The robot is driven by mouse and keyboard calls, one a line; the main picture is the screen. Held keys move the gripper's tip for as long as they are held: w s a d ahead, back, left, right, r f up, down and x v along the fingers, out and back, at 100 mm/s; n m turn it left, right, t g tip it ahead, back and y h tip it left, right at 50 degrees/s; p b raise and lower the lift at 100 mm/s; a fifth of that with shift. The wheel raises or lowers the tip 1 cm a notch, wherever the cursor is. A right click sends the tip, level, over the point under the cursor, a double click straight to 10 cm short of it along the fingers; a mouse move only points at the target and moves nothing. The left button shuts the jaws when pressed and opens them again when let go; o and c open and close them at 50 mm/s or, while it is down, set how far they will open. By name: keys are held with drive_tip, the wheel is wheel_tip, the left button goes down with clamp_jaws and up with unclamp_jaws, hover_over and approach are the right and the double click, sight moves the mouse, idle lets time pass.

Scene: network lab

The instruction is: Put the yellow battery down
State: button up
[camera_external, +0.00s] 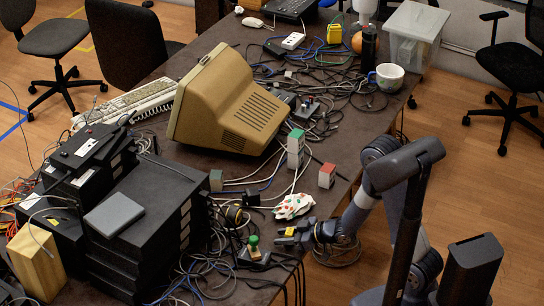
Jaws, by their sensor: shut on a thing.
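My gripper (285,238) reaches in from the right over the near edge of the dark table (232,165). It is shut on the small yellow battery (289,231), of which only a small patch shows between the dark fingers. The battery is low, close to the table's front edge. I cannot tell whether it touches the tabletop.
A crumpled white cloth with coloured spots (293,206) lies just behind my gripper. A green-knobbed device (253,246) and loose cables are to its left. A red-topped block (327,175) and a green-topped block (296,147) stand farther back. Stacked black equipment (150,225) fills the left.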

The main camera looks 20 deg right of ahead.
drive_tip(key=shift+f+b, duration=0.25)
drive_tip(key=shift+b, duration=0.05)
drive_tip(key=o, duration=1)
drive_tip(key=shift+r+p, duration=0.15)
drive_tip(key=shift+p, duration=0.3)
drive_tip(key=w+r+p+v, duration=0.1)
drive_tip(key=v, duration=0.9)
drive_tip(key=shift+o, duration=0.5)
drive_tip(key=shift+s+d+r, duration=0.1)
drive_tip(key=shift+s+d, duration=0.15)
drive_tip(key=shift+d, duration=0.1)
